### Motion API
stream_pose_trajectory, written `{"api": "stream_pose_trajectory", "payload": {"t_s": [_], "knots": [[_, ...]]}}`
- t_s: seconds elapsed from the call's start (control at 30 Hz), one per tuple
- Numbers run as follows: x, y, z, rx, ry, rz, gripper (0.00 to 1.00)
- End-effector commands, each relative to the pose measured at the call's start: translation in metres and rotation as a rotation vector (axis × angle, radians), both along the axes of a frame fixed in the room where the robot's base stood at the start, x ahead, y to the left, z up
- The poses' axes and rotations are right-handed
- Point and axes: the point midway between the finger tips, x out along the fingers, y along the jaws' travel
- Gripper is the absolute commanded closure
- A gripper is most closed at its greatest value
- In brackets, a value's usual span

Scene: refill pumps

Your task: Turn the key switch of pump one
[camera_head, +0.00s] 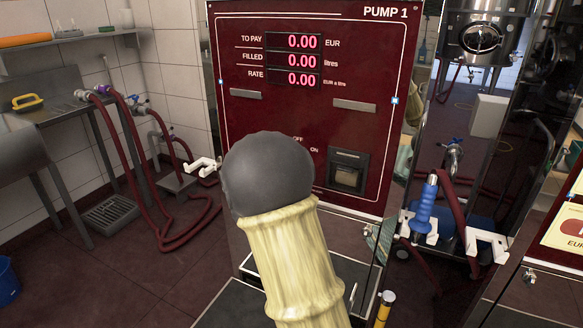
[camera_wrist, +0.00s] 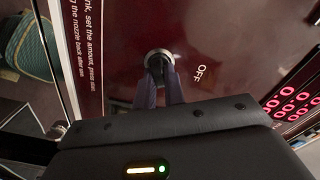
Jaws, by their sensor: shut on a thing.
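The red pump one panel (camera_head: 235,120) stands upright in the head view, with its OFF and ON labels near the middle. My forearm stands in front of it and hides the key switch and my gripper there. In the wrist view, the round metal key switch (camera_wrist: 157,53) sits on the red panel, beside the OFF label. My gripper (camera_wrist: 160,78) reaches to it with its two dark fingers close together at the switch, shut on its key. The key itself is mostly hidden between the fingertips, so its angle cannot be told.
The displays (camera_head: 293,60) read 0.00. A card slot unit (camera_head: 348,170) is on the panel, right of my arm. A blue-handled nozzle (camera_head: 423,208) hangs at the right, and a white holder (camera_head: 207,167) juts out at the left. Red hoses (camera_head: 140,160) hang by the left wall.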

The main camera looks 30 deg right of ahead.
Motion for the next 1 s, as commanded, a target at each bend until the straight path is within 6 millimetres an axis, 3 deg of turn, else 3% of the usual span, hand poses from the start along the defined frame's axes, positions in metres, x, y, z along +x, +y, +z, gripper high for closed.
{"api": "stream_pose_trajectory", "payload": {"t_s": [0.03,0.07,0.17,0.57,0.77,1.0], "knots": [[0.0,0.001,-0.002,0.004,0.003,0.0,1.0],[0.0,0.001,-0.002,0.004,0.003,0.0,0.85],[0.0,0.0,-0.002,0.002,0.002,-0.001,0.67],[-0.004,0.003,0.0,0.002,0.001,-0.002,0.67],[-0.02,0.025,0.0,0.001,0.002,0.0,0.67],[-0.049,0.063,0.0,0.003,0.002,0.002,0.67]]}}
